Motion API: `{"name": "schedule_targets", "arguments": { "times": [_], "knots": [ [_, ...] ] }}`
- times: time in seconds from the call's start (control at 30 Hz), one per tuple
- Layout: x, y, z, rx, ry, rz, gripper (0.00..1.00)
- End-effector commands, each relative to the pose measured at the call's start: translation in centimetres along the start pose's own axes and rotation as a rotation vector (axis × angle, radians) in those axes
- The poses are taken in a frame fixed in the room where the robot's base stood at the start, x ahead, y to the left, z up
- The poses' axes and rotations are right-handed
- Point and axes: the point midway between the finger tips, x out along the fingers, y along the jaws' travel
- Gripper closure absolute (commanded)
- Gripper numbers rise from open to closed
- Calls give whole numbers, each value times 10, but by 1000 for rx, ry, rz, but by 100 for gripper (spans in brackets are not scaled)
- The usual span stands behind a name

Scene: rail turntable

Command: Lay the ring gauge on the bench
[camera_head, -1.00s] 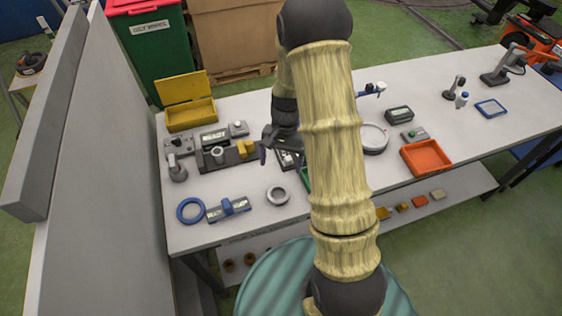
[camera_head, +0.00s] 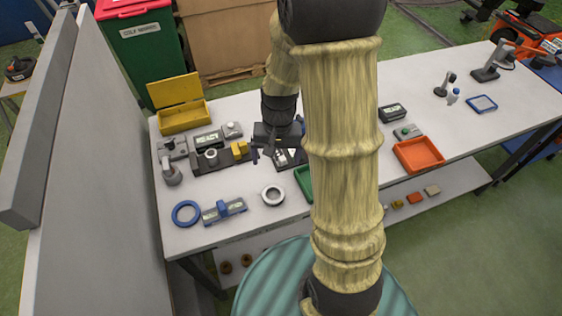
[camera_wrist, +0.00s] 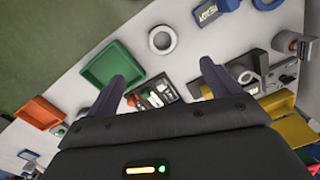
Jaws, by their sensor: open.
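A grey metal ring (camera_head: 273,204), which I take to be the ring gauge, lies flat on the bench (camera_head: 235,180) near its front edge. It also shows in the wrist view (camera_wrist: 152,41), with nothing touching it. A smaller grey ring (camera_head: 211,153) sits on a dark fixture farther back. My gripper (camera_wrist: 164,78) is open, with nothing between its fingers. In the head view it hangs over the back part of the bench, beyond the grey ring, beside the fixture. My arm hides part of the bench's middle.
A blue ring (camera_head: 176,220) and a blue-and-grey device (camera_head: 223,210) lie left of the grey ring. A green tray (camera_wrist: 110,64) is close on its other side. A dark case of small parts (camera_wrist: 152,95) lies under my gripper. An orange tray (camera_head: 418,155) stands farther right.

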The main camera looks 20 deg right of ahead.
Motion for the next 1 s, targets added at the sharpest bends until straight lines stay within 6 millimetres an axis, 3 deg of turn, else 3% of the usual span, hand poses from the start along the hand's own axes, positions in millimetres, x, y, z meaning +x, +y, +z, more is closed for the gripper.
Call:
{"name": "schedule_targets", "arguments": {
  "times": [0.1, 0.33, 0.7, 0.97, 1.0],
  "knots": [
    [-26, 2, 23, -108, 90, 1, 12],
    [-55, 8, 63, -290, 235, 10, 12],
    [-60, 9, 73, -339, 272, 15, 12],
    [-60, 9, 73, -337, 271, 15, 61],
    [-60, 9, 73, -337, 271, 15, 64]
  ]
}}
